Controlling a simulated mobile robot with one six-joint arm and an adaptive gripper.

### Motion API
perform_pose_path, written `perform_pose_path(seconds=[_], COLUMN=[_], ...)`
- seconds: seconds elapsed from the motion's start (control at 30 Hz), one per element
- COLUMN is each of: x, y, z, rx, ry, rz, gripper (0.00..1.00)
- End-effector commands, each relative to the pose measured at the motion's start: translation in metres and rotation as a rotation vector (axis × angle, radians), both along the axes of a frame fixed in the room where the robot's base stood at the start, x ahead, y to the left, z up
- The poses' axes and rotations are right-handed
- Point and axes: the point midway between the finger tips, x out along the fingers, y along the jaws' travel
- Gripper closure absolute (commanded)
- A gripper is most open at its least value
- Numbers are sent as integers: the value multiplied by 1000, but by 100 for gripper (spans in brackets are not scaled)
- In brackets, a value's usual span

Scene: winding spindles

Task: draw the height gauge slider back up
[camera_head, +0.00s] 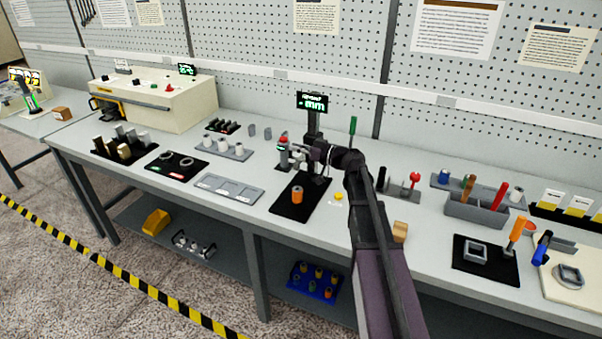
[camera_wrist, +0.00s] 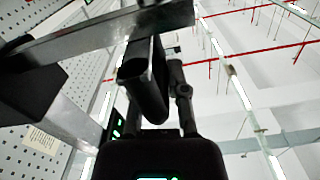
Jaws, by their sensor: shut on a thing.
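The height gauge (camera_head: 312,127) stands at the back of a black mat (camera_head: 284,209) in the head view, with a lit display reading "mm" (camera_head: 313,102) on top. My gripper (camera_head: 318,157) is at the gauge's column from the right, shut on the slider, which it mostly hides. An orange cylinder (camera_head: 297,195) stands upright on the mat in front of the gauge. In the wrist view, dark and metallic parts fill the near left and centre; I cannot tell the slider apart there.
A red-topped device (camera_head: 284,153) stands close left of the gauge. A grey tray (camera_head: 229,188) lies left of the mat. A yellow knob-like piece (camera_head: 338,197) and a wooden block (camera_head: 400,232) are near my arm. A grey bin of tools (camera_head: 476,209) stands to the right.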

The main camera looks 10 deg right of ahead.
Motion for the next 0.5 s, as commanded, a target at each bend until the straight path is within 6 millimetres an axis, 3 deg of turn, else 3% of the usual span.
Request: perform_pose_path(seconds=[0.5], x=[0], y=[0], z=[25], rx=[2], ry=[0], rz=[1], gripper=[100])
